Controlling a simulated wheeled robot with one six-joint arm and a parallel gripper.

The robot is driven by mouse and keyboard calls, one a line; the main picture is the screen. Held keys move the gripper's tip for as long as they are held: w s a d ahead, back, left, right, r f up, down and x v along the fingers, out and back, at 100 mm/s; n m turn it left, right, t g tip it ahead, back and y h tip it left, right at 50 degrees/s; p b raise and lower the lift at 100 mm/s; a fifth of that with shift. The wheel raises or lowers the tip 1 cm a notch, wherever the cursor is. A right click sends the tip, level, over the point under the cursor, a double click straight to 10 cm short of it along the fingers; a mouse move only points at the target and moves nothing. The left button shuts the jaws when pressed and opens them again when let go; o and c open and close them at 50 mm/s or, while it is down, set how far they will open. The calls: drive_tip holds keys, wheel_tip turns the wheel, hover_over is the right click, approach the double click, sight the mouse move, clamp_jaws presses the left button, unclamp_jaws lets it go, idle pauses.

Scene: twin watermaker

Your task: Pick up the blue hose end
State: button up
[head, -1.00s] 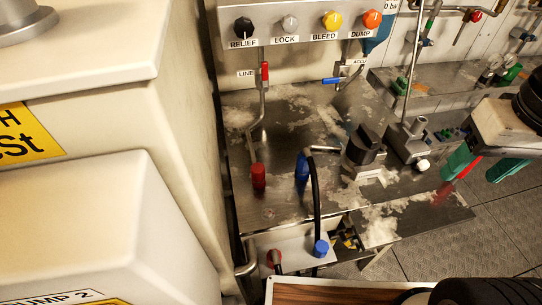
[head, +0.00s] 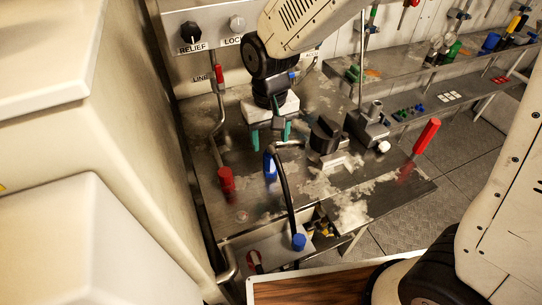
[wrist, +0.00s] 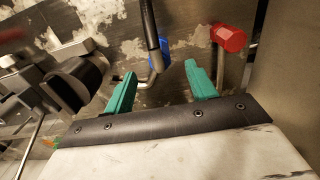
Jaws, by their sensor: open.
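The black hose (head: 286,190) arches over the metal bench and has a blue piece (head: 270,167) at its upper end, beside a bent metal pipe. Another blue piece (head: 299,242) is at its lower end, near the bench's front. My gripper (head: 270,136) is open, with its green fingers just behind and above the upper blue piece. In the wrist view, the blue hose end (wrist: 163,55) shows beyond the gap between the open fingers (wrist: 162,82), partly behind the hose and pipe. Nothing is held between the fingers.
A red-capped valve (head: 226,180) stands left of the hose; its red cap (wrist: 230,38) is close beyond the right finger in the wrist view. A black knob (head: 325,135) is to the right. A red handle (head: 427,136) rises at the bench's right edge.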

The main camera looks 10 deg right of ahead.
sight(270, 155)
drive_tip(key=f, duration=0.7)
drive_tip(key=shift+w+f, duration=0.2)
clamp_jaws()
drive_tip(key=shift+r, duration=0.2)
